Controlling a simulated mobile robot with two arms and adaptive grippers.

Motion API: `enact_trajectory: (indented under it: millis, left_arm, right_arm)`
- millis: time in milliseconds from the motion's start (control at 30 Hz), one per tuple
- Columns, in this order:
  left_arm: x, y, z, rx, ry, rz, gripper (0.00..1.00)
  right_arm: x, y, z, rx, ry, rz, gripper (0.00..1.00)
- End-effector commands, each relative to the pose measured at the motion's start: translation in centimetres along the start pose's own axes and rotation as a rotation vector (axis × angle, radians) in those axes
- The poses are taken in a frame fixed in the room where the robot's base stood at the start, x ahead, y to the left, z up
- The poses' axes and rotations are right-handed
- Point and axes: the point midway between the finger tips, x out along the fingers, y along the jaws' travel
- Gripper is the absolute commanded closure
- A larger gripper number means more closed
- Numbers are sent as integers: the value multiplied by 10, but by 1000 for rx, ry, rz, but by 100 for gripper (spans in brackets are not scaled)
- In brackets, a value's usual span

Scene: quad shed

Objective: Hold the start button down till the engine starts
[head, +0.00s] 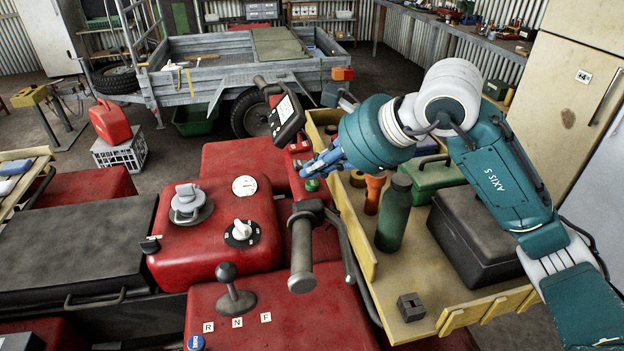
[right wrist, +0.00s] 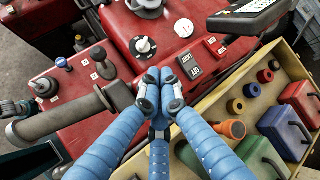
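A green round button (head: 312,185) sits on the red quad body (head: 215,240) beside the handlebar, in the head view. I take it for the start button; no label on it is readable. My right gripper (head: 307,170) reaches in from the right, its blue fingers pointing left just above the button. Contact cannot be told. In the right wrist view the fingertips of this gripper (right wrist: 158,76) are together, with nothing seen between them, and the button is hidden behind them. My left gripper is not in view.
The black handlebar grip (head: 301,260) is close below the button. A dash display (head: 287,117) stands above it. A wooden tray (head: 412,323) with a green bottle (head: 394,215) and boxes lies under my right arm. Labelled rocker switches (right wrist: 190,66) are beside the fingers.

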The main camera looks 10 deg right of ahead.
Motion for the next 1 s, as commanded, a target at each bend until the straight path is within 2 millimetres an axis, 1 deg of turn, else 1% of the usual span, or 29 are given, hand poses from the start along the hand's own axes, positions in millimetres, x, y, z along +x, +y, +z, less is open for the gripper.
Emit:
enact_trajectory:
  millis: [433,900,1000]
  left_arm:
    - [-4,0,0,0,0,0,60]
    - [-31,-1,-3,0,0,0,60]
    - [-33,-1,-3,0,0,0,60]
  right_arm:
    - [-5,-4,4,0,-1,-3,100]
    - [-36,-26,26,-1,0,-3,100]
    - [-38,-28,28,0,0,-2,100]
